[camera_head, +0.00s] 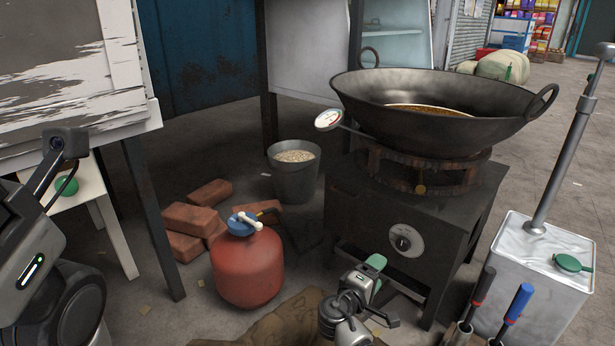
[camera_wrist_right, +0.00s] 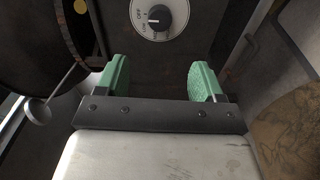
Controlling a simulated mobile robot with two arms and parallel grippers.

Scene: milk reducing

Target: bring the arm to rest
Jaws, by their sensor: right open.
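My right gripper (camera_head: 374,272) is in front of the black stove (camera_head: 345,205), low and near its dial. In the right wrist view the gripper (camera_wrist_right: 160,80) has its two green fingers apart with nothing between them. The stove's round dial (camera_wrist_right: 152,18) is beyond the fingers. My left arm (camera_head: 40,250) is at the left edge of the head view. Its fingers cannot be made out clearly.
A large black wok (camera_head: 430,115) sits on the stove, with a thermometer (camera_head: 328,119) at its rim. A red gas cylinder (camera_head: 247,268), bricks (camera_head: 190,217) and a bucket (camera_head: 296,182) stand to the left. A metal tin (camera_head: 520,290) stands at the right.

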